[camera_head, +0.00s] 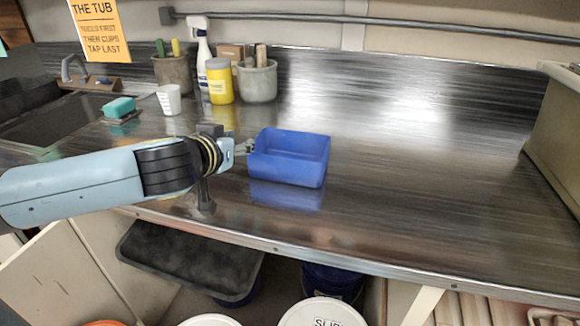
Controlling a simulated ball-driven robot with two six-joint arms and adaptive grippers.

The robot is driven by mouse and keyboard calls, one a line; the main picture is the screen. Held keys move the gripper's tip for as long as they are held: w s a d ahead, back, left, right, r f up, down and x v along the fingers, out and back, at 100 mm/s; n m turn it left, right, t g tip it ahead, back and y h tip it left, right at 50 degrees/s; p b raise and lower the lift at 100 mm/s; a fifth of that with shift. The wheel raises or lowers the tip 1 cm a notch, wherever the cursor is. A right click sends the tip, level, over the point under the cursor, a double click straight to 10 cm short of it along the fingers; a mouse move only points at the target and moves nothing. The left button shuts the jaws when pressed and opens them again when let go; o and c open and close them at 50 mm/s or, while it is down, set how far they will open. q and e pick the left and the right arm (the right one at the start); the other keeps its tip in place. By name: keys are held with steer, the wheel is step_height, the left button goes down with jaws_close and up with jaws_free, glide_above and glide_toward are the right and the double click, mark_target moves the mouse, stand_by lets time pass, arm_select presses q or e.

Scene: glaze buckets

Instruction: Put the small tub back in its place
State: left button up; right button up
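The small tub (290,162) is a blue, open-topped rectangular box, upright at the middle of the steel counter. A blue reflection shows right below it; I cannot tell whether it rests on the steel or hangs just above. It looks empty, though its near wall hides part of the floor. My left gripper (247,147) is at the tub's left wall, its fingertips at or touching the rim. The fingers are too small to tell whether they are closed on the wall. My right gripper is not in view.
A sink (40,115), a teal sponge (119,107) and a white cup (169,99) are at the left. A yellow jar (219,80), spray bottle (203,55) and tool pots stand behind. Counter right of the tub is clear. A dark tray (190,260) and buckets (322,313) are below.

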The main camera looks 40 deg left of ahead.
mark_target(256, 139)
arm_select(q)
steer(key=shift+w+a+f, duration=0.1)
steer(key=shift+a+f, duration=0.05)
steer(key=shift+f, duration=0.35)
steer(key=x, duration=0.4)
steer(key=shift+w, duration=0.15)
steer(key=x, duration=0.6)
steer(key=shift+r, duration=0.25)
jaws_close()
